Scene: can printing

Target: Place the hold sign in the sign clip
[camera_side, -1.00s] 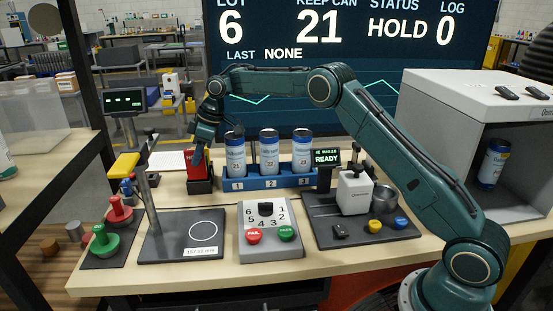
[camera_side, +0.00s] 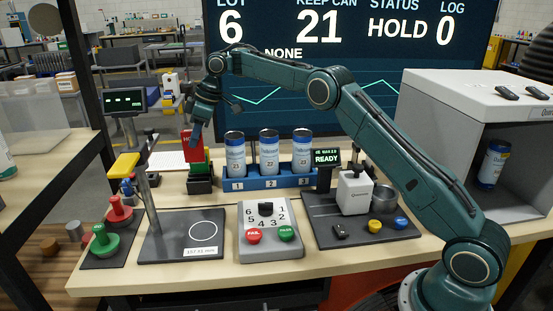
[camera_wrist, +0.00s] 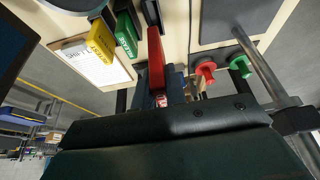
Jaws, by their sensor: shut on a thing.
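The red hold sign (camera_side: 192,148) is upright in my gripper (camera_side: 196,137), raised above the black sign holder (camera_side: 200,186) at the back left of the bench. The gripper is shut on the sign's upper part. In the wrist view the red sign (camera_wrist: 156,62) runs edge-on up from between the jaws (camera_wrist: 170,88). A green sign (camera_wrist: 127,28) and a yellow sign (camera_wrist: 99,41) are beside it. The green sign also shows low behind the red one in the side view (camera_side: 207,167). I cannot pick out the sign clip in either view.
Several blue-and-white cans stand in a numbered blue rack (camera_side: 270,182) right of the holder. A paper sheet (camera_wrist: 85,62) lies near the signs. A dial box (camera_side: 268,235) is in front.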

